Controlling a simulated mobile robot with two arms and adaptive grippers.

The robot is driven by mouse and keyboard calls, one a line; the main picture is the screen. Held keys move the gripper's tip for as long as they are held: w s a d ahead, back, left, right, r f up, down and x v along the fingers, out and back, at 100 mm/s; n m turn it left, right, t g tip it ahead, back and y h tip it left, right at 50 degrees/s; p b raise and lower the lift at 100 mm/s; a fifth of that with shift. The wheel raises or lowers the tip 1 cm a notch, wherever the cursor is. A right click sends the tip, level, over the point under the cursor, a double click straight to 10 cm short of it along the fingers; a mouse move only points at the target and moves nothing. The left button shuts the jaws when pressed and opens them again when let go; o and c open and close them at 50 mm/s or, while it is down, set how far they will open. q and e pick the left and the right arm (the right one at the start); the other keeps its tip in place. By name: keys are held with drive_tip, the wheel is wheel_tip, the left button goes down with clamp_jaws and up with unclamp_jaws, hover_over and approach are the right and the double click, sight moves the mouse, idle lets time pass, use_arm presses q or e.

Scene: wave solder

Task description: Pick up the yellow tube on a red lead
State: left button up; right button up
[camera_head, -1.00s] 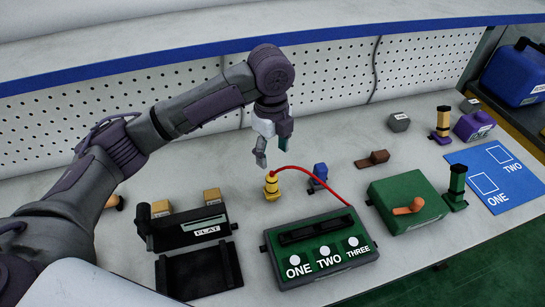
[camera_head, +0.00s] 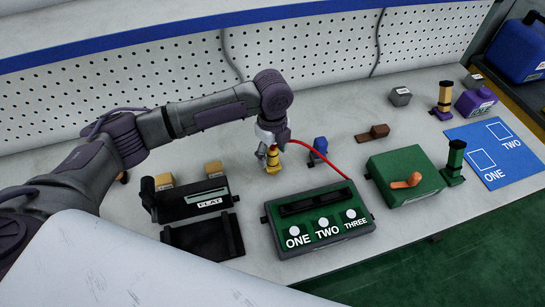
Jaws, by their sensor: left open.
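The yellow tube (camera_head: 273,161) stands upright on the bench in the camera_head view. A red lead (camera_head: 325,158) arcs from it to the right and down to the green box marked ONE, TWO, THREE (camera_head: 365,222). My left gripper (camera_head: 269,152) points down right at the tube's upper part, open, its fingers beside the tube's top. The fingers partly cover the tube, and I cannot tell whether they touch it. My right gripper is out of the picture.
A small blue piece (camera_head: 319,146) stands close right of the tube. A black device marked FLAT (camera_head: 185,201) is to the left. A green box with an orange lever (camera_head: 420,165) is to the right. The pegboard wall (camera_head: 330,50) stands behind.

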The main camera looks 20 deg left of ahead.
use_arm(q)
drive_tip(key=shift+f, duration=0.85)
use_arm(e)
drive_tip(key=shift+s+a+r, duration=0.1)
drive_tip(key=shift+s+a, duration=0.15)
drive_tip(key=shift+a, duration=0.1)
use_arm(q)
clamp_jaws()
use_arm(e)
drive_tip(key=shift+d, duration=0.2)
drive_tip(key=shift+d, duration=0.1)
